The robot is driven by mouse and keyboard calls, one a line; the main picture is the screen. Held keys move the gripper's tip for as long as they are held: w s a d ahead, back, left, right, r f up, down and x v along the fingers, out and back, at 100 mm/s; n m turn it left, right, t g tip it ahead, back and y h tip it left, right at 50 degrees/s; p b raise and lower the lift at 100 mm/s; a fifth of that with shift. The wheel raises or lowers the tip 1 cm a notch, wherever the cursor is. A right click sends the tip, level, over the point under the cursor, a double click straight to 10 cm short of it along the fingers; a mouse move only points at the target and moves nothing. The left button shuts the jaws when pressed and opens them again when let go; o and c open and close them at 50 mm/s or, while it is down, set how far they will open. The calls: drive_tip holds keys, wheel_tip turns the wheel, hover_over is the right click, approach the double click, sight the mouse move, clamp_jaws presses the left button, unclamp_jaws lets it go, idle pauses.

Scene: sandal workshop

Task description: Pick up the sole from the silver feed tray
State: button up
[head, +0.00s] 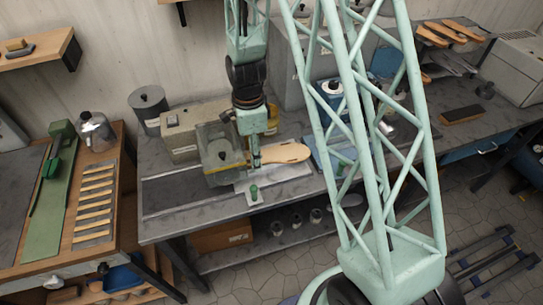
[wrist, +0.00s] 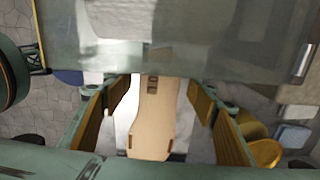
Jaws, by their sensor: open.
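The sole (head: 287,153) is a flat, light wooden-coloured piece at the bench machine, with one end at my gripper (head: 256,158). In the wrist view the sole (wrist: 153,118) lies lengthwise between the two spread fingers of my gripper (wrist: 158,108), with a gap on both sides. It has dark slots near its upper end and two small brown marks near its lower end. A bright pale surface beside the sole (wrist: 122,118) looks like the silver feed tray. I cannot tell the height of the fingers above the sole.
A machine with a clear cover (head: 217,150) stands close left of my gripper. A green knob (head: 254,192) is in front. A grey canister (head: 149,108) and a blue container (head: 330,100) stand on the bench. A left bench (head: 125,185) holds a rack of strips.

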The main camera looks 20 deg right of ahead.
drive_tip(key=shift+c, duration=0.9)
drive_tip(key=c, duration=0.8)
drive_tip(key=shift+r, duration=0.25)
drive_tip(key=s, duration=0.4)
drive_tip(key=s+d+b, duration=0.1)
drive_tip(key=s, duration=0.3)
drive_tip(key=s+d+b, duration=0.1)
drive_tip(key=s, duration=0.3)
drive_tip(key=shift+s+d, duration=0.15)
drive_tip(key=shift+s, duration=0.25)
drive_tip(key=shift+b, duration=0.45)
drive_tip(key=shift+s+d+f+b, duration=0.1)
drive_tip(key=shift+s+b, duration=0.05)
drive_tip(key=shift+b, duration=0.95)
drive_tip(key=s+b, duration=0.2)
drive_tip(key=b, duration=0.5)
drive_tip(key=shift+d, duration=0.15)
drive_tip(key=shift+s+d+b, duration=0.2)
drive_tip(key=shift+s+b, duration=1.05)
drive_tip(key=shift+b, duration=0.2)
